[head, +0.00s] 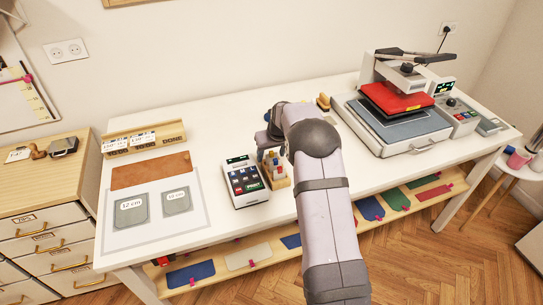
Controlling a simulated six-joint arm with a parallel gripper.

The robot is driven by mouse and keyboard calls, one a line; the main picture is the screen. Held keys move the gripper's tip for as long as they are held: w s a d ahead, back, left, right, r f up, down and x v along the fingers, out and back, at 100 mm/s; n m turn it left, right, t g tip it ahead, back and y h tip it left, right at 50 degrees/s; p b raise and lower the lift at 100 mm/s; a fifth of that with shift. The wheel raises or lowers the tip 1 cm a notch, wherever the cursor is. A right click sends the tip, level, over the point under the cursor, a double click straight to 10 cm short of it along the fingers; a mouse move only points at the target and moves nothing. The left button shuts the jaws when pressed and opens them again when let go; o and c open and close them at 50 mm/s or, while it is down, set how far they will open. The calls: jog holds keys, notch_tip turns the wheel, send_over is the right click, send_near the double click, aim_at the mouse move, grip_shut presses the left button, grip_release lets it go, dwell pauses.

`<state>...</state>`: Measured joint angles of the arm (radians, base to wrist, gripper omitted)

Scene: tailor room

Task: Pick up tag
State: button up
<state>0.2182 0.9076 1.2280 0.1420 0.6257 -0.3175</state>
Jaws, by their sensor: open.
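I cannot tell for sure which thing is the tag. Small white cards (143,139) with dark print stand on a wooden rack (172,137) at the back left of the white table; they look like tags. My arm reaches over the middle of the table from the front. Its far end, with dark joints, is near the back middle. My gripper's fingertips are hidden behind the arm, and so is the part of the table under it.
On the white table (225,130) are a brown leather piece (150,170), a mat with grey squares (130,211), a keypad device (246,181), a wooden holder (275,169) and a red heat press (395,100). Coloured pieces lie on a lower shelf (220,255). A drawer cabinet (45,205) stands left.

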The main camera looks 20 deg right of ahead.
jog(key=shift+f, duration=0.1)
jog(key=c, duration=1.1)
